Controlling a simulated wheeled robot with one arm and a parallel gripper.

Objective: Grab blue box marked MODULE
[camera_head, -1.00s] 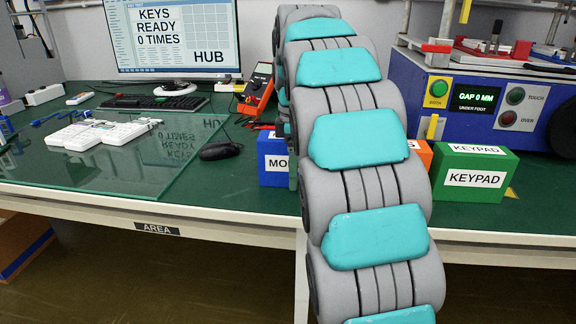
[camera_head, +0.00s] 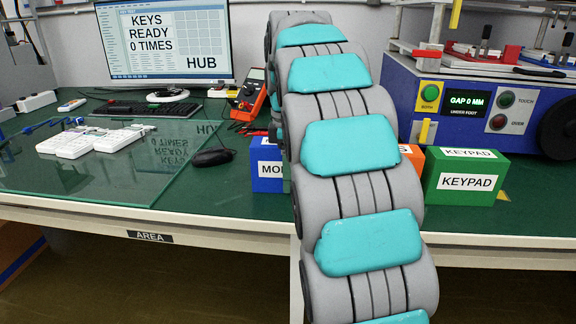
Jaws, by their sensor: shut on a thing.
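The blue box (camera_head: 267,177) stands on the green bench top, just left of my arm. Its white label shows only the letters "MO"; my arm hides the right part of the box. My arm (camera_head: 352,150) rises from the bottom of the picture, arches over and comes down behind itself close to the box. My gripper and its fingertips are hidden behind the arm, so I cannot see their contact with the box.
A green KEYPAD box (camera_head: 463,183) stands right of my arm, with an orange box (camera_head: 411,157) partly hidden beside it. A glass sheet (camera_head: 100,185) with white keypads (camera_head: 90,142) lies left. A black mouse (camera_head: 212,157), red multimeter (camera_head: 250,97) and blue press machine (camera_head: 470,100) stand nearby.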

